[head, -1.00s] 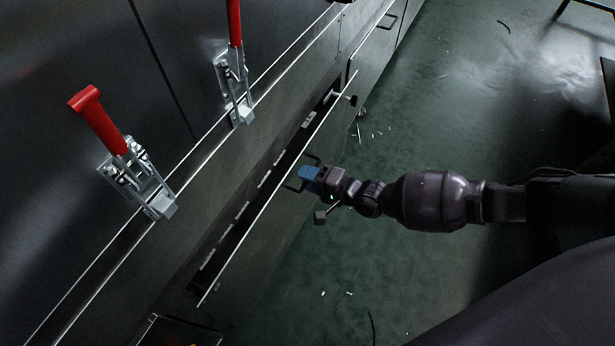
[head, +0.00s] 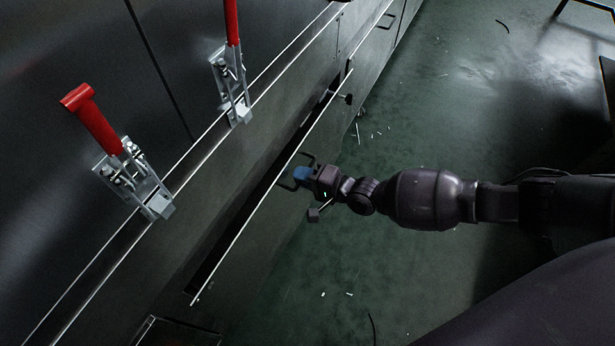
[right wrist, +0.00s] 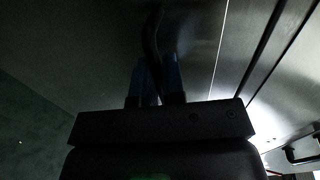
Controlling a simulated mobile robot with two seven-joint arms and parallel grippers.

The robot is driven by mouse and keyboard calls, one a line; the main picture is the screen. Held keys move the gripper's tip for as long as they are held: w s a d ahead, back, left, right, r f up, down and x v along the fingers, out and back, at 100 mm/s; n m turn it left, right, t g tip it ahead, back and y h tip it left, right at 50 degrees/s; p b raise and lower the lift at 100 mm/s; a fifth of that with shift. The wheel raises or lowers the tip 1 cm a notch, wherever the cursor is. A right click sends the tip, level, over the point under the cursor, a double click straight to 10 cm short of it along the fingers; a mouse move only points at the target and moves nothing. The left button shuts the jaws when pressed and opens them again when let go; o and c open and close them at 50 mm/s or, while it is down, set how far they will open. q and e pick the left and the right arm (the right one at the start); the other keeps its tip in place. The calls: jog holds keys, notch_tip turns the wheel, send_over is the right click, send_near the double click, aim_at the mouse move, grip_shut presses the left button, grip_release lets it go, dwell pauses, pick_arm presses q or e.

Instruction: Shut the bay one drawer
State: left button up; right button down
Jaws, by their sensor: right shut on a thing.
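The bay one drawer (head: 240,243) stands slightly open, with a narrow dark gap between its front edge and the dryer's side. Its dark bar handle (head: 307,159) sits on the outer face of the front. My right gripper (head: 299,174), with blue fingertips, is shut on this handle. In the right wrist view the blue fingers (right wrist: 157,82) close around the dark handle bar (right wrist: 152,42). The inside of the drawer is mostly in shadow. My left gripper is not in view.
Two red-handled toggle clamps (head: 135,170) (head: 232,85) are on the dryer panel above the drawer. A dark knob (head: 347,98) sticks out near the drawer's far end. Another handle (head: 385,21) is farther along. The green floor (head: 420,280) has small scraps on it.

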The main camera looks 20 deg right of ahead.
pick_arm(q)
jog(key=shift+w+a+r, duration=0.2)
pick_arm(e)
jog(key=w+a, duration=0.2)
jog(key=shift+w+r, duration=0.1)
jog(key=shift+w, duration=0.25)
jog(key=c, duration=1.3)
grip_release()
jog(key=shift+a, duration=0.1)
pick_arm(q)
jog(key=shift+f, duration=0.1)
pick_arm(e)
jog(key=shift+o, duration=0.3)
pick_arm(q)
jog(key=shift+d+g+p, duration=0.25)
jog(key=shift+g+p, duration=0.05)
jog(key=shift+p, duration=0.55)
pick_arm(e)
send_near(291, 171)
jog(key=shift+s+d, duration=0.25)
